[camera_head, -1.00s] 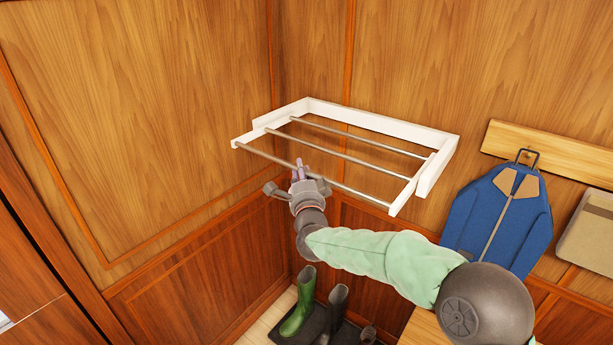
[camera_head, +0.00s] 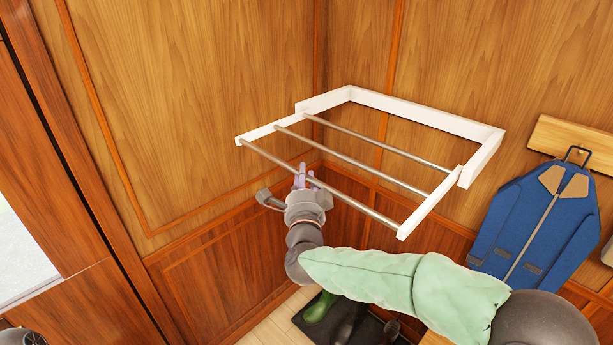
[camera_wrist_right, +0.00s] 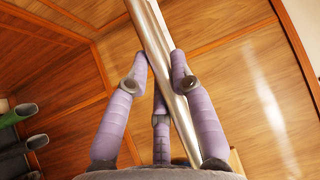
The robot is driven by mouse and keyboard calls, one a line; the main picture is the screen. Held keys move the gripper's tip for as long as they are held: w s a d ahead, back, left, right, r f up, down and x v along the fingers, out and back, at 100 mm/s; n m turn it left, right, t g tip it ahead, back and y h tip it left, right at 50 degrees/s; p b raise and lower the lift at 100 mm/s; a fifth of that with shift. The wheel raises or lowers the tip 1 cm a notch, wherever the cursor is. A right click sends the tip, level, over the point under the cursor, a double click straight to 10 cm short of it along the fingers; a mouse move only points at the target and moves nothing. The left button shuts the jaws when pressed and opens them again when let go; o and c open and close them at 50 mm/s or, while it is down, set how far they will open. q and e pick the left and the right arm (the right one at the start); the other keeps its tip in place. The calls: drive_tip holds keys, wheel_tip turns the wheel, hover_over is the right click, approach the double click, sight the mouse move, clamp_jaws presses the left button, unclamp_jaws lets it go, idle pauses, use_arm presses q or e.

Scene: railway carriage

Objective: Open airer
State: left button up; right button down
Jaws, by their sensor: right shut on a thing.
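The airer is a white wall frame (camera_head: 420,115) in the corner with a sliding white section carrying metal rods. The sliding section stands out well from the wall frame. My right gripper (camera_head: 303,177) is shut on the airer's front rod (camera_head: 350,200), left of the rod's middle. In the right wrist view the purple fingers (camera_wrist_right: 162,75) close around the shiny rod (camera_wrist_right: 150,35).
A blue jacket (camera_head: 535,225) hangs from a wooden rail (camera_head: 570,138) at the right. Green and dark boots (camera_head: 320,307) stand on a dark mat below. A window (camera_head: 22,255) is at the left. The space before the airer is clear.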

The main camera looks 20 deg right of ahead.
drive_tip(key=shift+f, duration=0.1)
drive_tip(key=c, duration=1.1)
unclamp_jaws()
drive_tip(key=shift+o, duration=0.2)
drive_tip(key=shift+s, duration=0.1)
drive_tip(key=v, duration=1.1)
drive_tip(key=shift+s+a, duration=0.2)
drive_tip(key=shift+s, duration=0.15)
